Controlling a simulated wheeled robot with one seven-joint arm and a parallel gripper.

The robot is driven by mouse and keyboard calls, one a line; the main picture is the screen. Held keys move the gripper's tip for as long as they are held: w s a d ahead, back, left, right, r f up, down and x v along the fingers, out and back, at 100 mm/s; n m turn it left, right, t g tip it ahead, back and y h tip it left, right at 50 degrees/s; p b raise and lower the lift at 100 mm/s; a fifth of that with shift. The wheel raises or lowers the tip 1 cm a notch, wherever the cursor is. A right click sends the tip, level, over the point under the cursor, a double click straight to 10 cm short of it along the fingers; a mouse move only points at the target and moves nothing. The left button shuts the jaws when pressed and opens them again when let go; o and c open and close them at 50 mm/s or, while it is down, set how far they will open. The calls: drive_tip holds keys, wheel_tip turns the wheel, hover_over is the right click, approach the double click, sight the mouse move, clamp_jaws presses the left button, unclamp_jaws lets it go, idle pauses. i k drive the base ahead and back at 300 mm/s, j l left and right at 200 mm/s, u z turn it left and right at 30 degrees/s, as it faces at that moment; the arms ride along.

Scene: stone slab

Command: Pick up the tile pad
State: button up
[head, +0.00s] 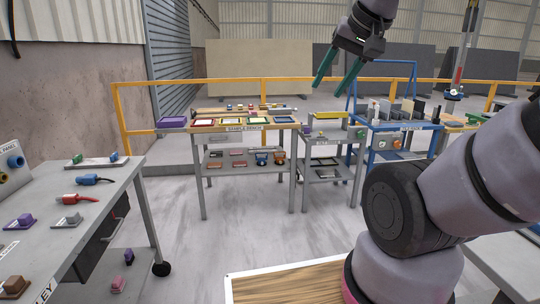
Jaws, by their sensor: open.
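My gripper (330,86) hangs at the upper middle of the head view, with its two green fingers apart and nothing between them. It is in the air, in front of the far wall and slabs. I cannot tell for sure which thing is the tile pad. Small handled blocks stand on the grey table at the left: a purple block (25,219), a grey block (73,218) and a brown block (15,284). A sample bench (245,145) in the middle distance carries framed colored panels and several small pieces, too small to identify. My gripper touches none of these.
A red tool (75,198) and a blue tool (93,180) lie on the left table. A grey stand (327,180) and a blue rack (400,127) are right of the bench. A yellow rail (190,82) runs behind. The floor between table and bench is clear.

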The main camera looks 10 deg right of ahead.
sight(471, 123)
drive_tip(key=i+z, duration=0.1)
drive_tip(key=i, duration=0.45)
drive_tip(key=i+z, duration=0.15)
drive_tip(key=i, duration=0.35)
drive_tip(key=i+j+z, duration=0.1)
drive_tip(key=i, duration=0.45)
drive_tip(key=i+j+z, duration=0.1)
drive_tip(key=i, duration=0.4)
drive_tip(key=i+l+z, duration=0.25)
drive_tip(key=i+z, duration=1.1)
drive_tip(key=i+j+z, duration=0.3)
drive_tip(key=i+z, duration=0.15)
drive_tip(key=i+l+z, duration=0.15)
drive_tip(key=i+z, duration=0.25)
drive_tip(key=i, duration=0.6)
drive_tip(key=i+j+z, duration=0.2)
drive_tip(key=i+z, duration=0.25)
drive_tip(key=i, duration=0.55)
drive_tip(key=i+u, duration=0.3)
drive_tip(key=i+l+u, duration=0.3)
drive_tip(key=i, duration=0.2)
drive_tip(key=i+l+u, duration=0.45)
drive_tip(key=i+u, duration=0.3)
drive_tip(key=i+l+u, duration=0.3)
drive_tip(key=u, duration=0.15)
drive_tip(key=i+l+u, duration=0.3)
drive_tip(key=l+u, duration=0.2)
